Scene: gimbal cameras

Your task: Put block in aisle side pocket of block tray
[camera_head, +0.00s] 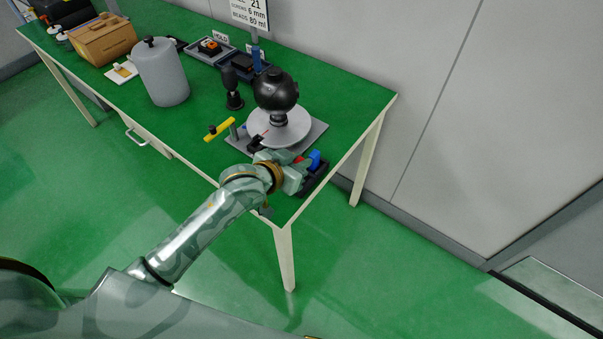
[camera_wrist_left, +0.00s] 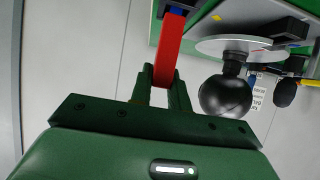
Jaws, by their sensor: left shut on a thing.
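A red block (camera_wrist_left: 171,45) is held between the two fingers of my left gripper (camera_wrist_left: 162,78) in the left wrist view. In the head view my left gripper (camera_head: 295,172) is over the near right end of the table, and its wrist hides most of the block. The dark block tray (camera_head: 316,182) lies at the table's right edge, partly hidden by the gripper. A blue block (camera_head: 314,160) shows at the tray. In the left wrist view, blue and the dark tray show just past the red block's far end; I cannot tell whether they touch. My right gripper is not in view.
A black ball on a round grey plate (camera_head: 284,130) stands close behind the gripper. The table's right edge is close.

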